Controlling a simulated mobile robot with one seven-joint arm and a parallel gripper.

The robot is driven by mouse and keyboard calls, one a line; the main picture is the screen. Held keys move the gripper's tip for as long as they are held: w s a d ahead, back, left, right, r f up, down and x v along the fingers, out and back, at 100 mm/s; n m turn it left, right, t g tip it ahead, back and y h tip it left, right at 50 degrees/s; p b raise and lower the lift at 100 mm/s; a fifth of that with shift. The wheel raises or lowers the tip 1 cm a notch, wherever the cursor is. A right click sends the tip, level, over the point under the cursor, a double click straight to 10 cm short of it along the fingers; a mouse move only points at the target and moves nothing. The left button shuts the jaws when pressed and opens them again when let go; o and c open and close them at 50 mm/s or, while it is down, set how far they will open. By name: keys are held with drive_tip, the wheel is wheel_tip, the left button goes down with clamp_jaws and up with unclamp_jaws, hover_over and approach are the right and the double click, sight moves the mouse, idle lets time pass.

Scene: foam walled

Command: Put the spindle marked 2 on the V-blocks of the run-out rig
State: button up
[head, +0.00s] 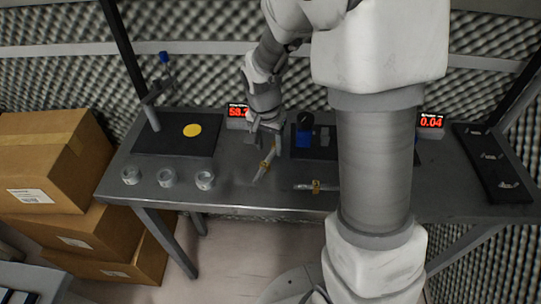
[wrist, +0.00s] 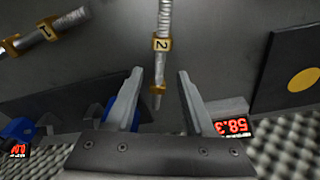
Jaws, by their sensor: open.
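The spindle marked 2 (head: 265,166) is a thin silver rod with a yellow tag, lying slanted on the grey bench. In the wrist view the spindle marked 2 (wrist: 164,20) runs lengthwise, one end reaching between my finger tips. My gripper (head: 266,129) is open and empty over the far end of this spindle; in the wrist view my gripper (wrist: 159,72) has a finger on each side of it. The run-out rig (head: 304,135) shows as a dark base with a blue block and black knob. Its V-blocks cannot be made out clearly; my arm hides part of it.
A spindle marked 1 (head: 316,187) lies to the right on the bench. A black rack (head: 494,178) is at far right. Red displays (head: 431,121) stand behind.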

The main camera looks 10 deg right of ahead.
sight(270, 155)
wheel_tip(270, 155, down, 3)
drive_tip(key=shift+w+d+f, duration=0.1)
drive_tip(key=shift+w+d, duration=0.05)
drive_tip(key=shift+c, duration=0.3)
clamp_jaws()
idle(1.1)
